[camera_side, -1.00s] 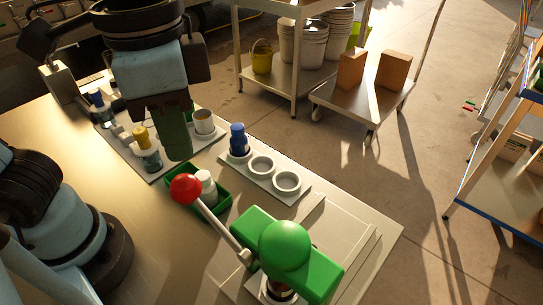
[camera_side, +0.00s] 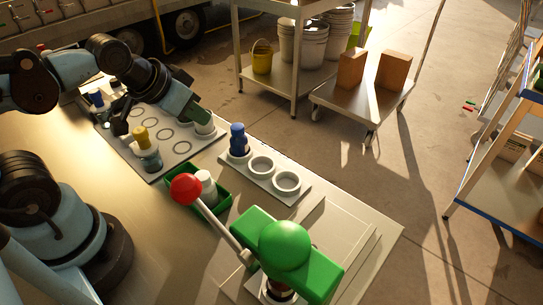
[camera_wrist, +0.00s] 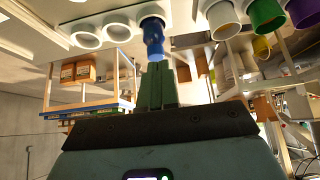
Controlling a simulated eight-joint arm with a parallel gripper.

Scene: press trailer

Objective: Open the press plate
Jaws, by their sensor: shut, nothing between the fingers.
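The press stands at the front of the table in the side view, with a green domed head (camera_side: 284,246) and a lever ending in a red ball knob (camera_side: 186,188). The lever slants up and left from the head. The press plate itself is hard to make out under the green head. My gripper (camera_side: 203,114) is shut and empty, above the back of the table near a cup on the ringed tray, well behind and apart from the red knob. In the wrist view my shut green fingers (camera_wrist: 157,88) point toward a blue bottle (camera_wrist: 153,38); the press is not in that view.
A green bin (camera_side: 222,208) with a white-capped bottle (camera_side: 206,185) sits beside the knob. A rack (camera_side: 262,180) holds a blue bottle and empty rings. A ringed tray (camera_side: 184,163) carries a yellow-capped bottle (camera_side: 147,150).

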